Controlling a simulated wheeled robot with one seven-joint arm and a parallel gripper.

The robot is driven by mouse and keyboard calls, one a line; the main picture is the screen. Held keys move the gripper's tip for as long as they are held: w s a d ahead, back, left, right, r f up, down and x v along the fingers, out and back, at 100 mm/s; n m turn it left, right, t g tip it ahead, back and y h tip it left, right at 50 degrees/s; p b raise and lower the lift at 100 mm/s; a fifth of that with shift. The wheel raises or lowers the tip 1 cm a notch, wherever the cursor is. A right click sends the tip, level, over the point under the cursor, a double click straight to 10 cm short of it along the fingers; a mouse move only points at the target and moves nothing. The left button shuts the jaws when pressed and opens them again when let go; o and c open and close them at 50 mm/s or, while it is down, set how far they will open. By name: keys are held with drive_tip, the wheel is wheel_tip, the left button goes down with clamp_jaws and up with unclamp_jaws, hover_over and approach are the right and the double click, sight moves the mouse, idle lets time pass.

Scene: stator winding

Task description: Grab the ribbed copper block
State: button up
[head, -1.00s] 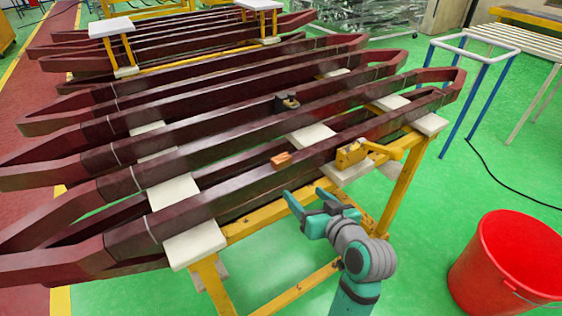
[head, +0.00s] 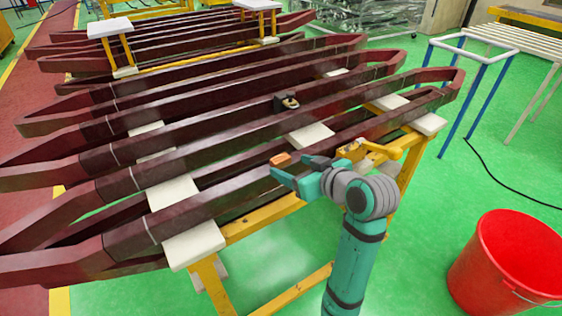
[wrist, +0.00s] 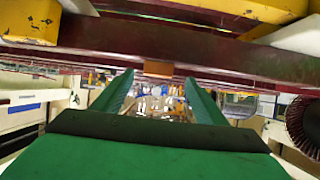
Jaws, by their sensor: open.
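The copper block (head: 280,159) is a small orange-brown piece on top of the nearest dark red coil bar (head: 215,203). Its ribs are too small to make out. My gripper (head: 291,166) is open and empty, just to the near right of the block, with its fingertips close to it. In the wrist view the block (wrist: 158,69) appears just past the fingertips, roughly centred between the two green fingers (wrist: 158,86). I cannot tell whether a finger touches the bar.
A yellow tool (head: 352,150) lies on the same bar, right beside my gripper and partly hidden by it. A black item (head: 287,103) sits on a farther bar. White pads (head: 195,245) and a yellow frame (head: 262,220) carry the bars. A red bucket (head: 512,262) stands at right.

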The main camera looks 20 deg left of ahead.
sight(283, 160)
drive_tip(key=shift+r+x, duration=0.15)
drive_tip(key=shift+x, duration=1.2)
drive_tip(key=shift+r+x, duration=0.15)
drive_tip(key=shift+x, duration=1.2)
drive_tip(key=shift+w, duration=0.15)
drive_tip(key=shift+c, duration=0.5)
drive_tip(key=c, duration=1.3)
